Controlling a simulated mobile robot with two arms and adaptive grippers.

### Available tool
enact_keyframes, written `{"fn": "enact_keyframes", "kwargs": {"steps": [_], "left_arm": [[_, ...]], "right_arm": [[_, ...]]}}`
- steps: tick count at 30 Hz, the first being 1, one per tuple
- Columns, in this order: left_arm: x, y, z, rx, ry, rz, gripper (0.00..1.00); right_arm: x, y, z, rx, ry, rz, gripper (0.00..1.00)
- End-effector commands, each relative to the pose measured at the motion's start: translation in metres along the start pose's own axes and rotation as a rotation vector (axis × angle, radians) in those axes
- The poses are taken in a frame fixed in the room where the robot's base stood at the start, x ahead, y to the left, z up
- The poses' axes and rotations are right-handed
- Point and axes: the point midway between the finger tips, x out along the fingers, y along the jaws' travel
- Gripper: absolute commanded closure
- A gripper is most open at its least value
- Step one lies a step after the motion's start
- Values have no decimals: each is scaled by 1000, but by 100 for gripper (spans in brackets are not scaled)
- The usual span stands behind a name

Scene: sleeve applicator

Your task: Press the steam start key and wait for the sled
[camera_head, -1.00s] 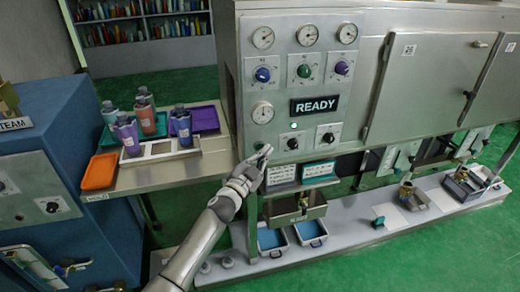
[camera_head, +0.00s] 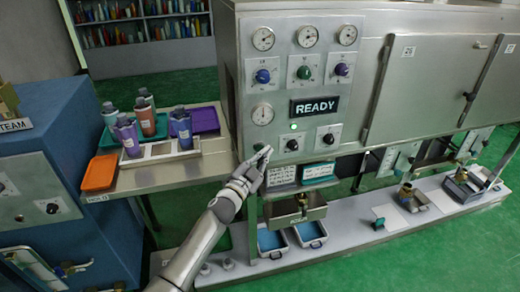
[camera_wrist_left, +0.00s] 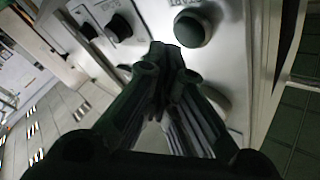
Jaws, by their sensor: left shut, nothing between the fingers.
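The grey control panel (camera_head: 277,112) of the sleeve machine carries a display (camera_head: 314,106) that reads READY, with a small lit green lamp (camera_head: 293,126) below it. My left gripper (camera_head: 265,153) is shut and empty at the panel's lower left corner. In the left wrist view, its closed fingertips (camera_wrist_left: 165,62) point at the panel, just below a round dark green key (camera_wrist_left: 192,28). Any label of that key is cut off or unreadable. Another round part is partly hidden behind the fingers. Contact with the panel cannot be told. My right gripper is not in view.
Black knobs (camera_head: 291,144) sit on the panel close to my gripper. A side table (camera_head: 165,176) at the left holds coloured cups and trays. A metal box (camera_head: 314,211) and blue trays (camera_head: 270,240) stand below the panel. A blue cabinet (camera_head: 55,120) is at far left.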

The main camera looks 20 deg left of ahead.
Motion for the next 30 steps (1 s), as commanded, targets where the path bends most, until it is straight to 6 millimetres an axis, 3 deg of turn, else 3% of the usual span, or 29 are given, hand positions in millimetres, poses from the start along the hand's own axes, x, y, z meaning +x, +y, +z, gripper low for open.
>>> {"fn": "enact_keyframes", "kwargs": {"steps": [30], "left_arm": [[6, -5, 4, 0, 0, 0, 100]], "right_arm": [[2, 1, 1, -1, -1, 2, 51]]}}
